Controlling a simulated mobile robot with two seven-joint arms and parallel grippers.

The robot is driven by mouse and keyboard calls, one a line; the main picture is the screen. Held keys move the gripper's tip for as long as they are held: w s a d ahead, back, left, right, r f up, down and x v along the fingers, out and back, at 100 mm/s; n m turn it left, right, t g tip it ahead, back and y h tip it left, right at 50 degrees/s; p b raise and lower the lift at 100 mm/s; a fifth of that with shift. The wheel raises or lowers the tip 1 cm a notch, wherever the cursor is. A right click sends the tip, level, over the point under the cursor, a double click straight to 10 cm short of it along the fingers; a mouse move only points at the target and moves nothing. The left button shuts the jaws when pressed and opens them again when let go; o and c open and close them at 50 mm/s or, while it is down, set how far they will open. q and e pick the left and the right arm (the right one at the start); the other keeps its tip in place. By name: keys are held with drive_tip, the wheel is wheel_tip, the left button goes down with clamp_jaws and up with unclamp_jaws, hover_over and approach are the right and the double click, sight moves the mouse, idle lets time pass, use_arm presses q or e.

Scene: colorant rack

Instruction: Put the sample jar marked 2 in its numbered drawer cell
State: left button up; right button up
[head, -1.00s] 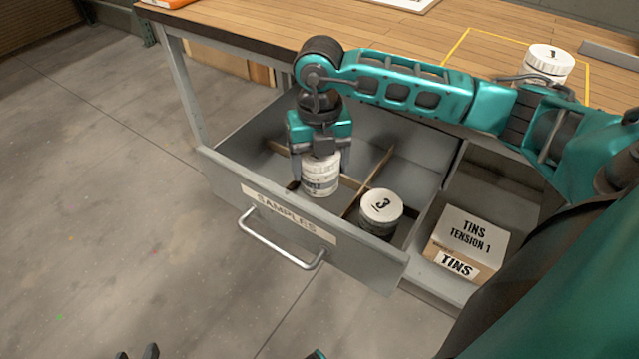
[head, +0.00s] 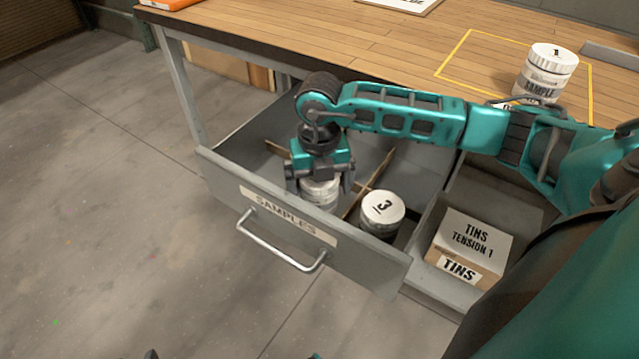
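My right gripper (head: 320,183) points down into the open drawer, its fingers on both sides of a white-lidded jar (head: 320,192). It appears shut on this jar, low in the front left cell. The jar's lower part is hidden behind the drawer front, and its number cannot be read. The jar marked 3 (head: 381,212) stands upright in the cell to its right. The drawer (head: 225,175) is labelled SAMPLES and has wooden dividers (head: 377,170). Only a dark tip of my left gripper (head: 151,354) shows at the bottom edge.
A TINS box (head: 470,246) sits in the compartment right of the drawer. The drawer handle (head: 275,252) sticks out in front. The floor at left is clear.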

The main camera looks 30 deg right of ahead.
drive_tip(key=shift+r, duration=0.1)
drive_tip(key=shift+r, duration=0.3)
wheel_tip(320, 180, up, 12)
drive_tip(key=p, duration=0.3)
drive_tip(key=shift+f, duration=0.2)
